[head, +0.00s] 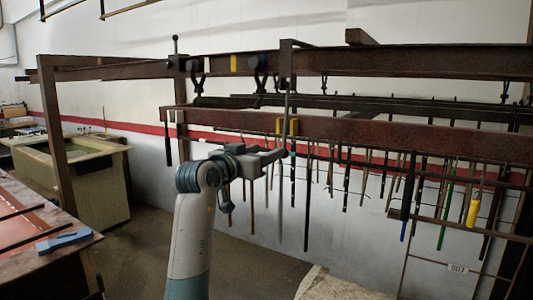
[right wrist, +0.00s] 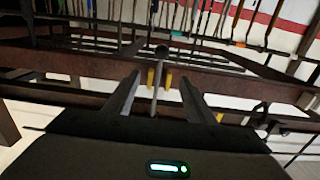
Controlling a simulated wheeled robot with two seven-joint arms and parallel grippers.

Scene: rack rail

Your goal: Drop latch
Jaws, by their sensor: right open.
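The latch appears to be a thin grey upright rod (head: 287,103) in front of the rusty rack beams, near two yellow guides (head: 294,127) on the lower beam. My right gripper (head: 274,156) is at the rod's lower part, just below the guides. In the right wrist view, the rod (right wrist: 156,92) with a dark round knob (right wrist: 162,51) lies between my two open fingers (right wrist: 160,84), with the yellow guides (right wrist: 168,79) behind. The fingers look apart from the rod, though contact is hard to tell. My left gripper is not in view.
A rusty upper beam (head: 400,62) and lower beam (head: 380,134) run across the rack. Several thin rods and tools hang behind and below. A pale tank (head: 80,180) stands at left, near a red-topped table (head: 30,225). Open floor lies between.

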